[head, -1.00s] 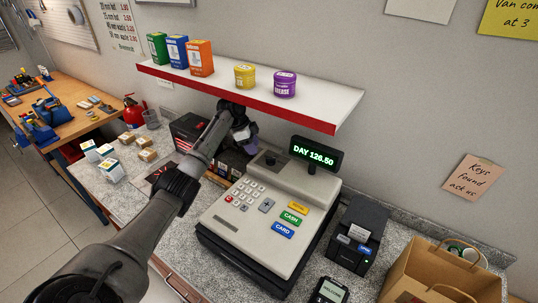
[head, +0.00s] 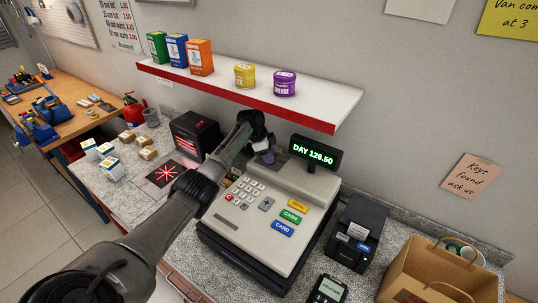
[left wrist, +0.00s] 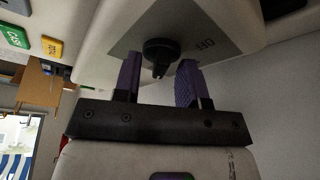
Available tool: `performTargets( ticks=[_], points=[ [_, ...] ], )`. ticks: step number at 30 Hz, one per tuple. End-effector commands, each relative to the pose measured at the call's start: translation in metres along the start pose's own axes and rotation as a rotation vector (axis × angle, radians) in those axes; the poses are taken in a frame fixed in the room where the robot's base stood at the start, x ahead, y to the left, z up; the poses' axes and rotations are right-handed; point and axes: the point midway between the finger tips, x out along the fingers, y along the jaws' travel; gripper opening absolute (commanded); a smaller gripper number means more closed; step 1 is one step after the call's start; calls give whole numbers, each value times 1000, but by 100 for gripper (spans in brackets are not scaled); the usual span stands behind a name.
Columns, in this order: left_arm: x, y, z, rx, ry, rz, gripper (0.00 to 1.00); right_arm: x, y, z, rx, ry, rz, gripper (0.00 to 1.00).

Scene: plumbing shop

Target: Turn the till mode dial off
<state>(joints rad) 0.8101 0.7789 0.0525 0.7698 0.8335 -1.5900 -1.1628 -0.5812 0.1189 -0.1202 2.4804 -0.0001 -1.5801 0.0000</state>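The till (head: 283,195) stands on the counter, its green display (head: 313,151) reading DAY 126.50. In the left wrist view the mode dial (left wrist: 161,48) is a small black knob on a grey plate (left wrist: 215,30) marked OFF at one side. My left gripper (head: 268,157) is at the back top of the till and hides the dial in the head view. Its two purple fingers (left wrist: 160,70) are apart, one on each side of the dial, with gaps visible; I see no clear contact. My right gripper is not in view.
A red-edged shelf (head: 215,88) with boxes and tubs hangs just above my left arm. A card reader (head: 327,290), a printer (head: 357,238) and a paper bag (head: 430,275) stand right of the till. A black box (head: 194,135) stands left.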

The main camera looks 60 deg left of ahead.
Motion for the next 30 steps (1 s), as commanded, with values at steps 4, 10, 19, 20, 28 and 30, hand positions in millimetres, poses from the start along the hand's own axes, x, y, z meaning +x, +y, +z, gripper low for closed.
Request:
performTargets(
  ticks=[4, 10, 19, 20, 28, 30],
  points=[
    [0, 0, 0, 0, 0, 0, 31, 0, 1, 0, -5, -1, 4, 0],
    [0, 0, 0, 0, 0, 0, 12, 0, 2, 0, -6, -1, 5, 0],
    [1, 0, 0, -1, -1, 0, 0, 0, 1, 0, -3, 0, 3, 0],
    [1, 0, 0, -3, -1, 0, 0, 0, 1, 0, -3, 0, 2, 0],
    [-1, 2, 0, -78, -4, -31, 0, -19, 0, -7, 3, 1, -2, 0],
    [-3, 2, -1, -120, -5, -49, 0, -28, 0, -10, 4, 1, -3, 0]
  ],
)
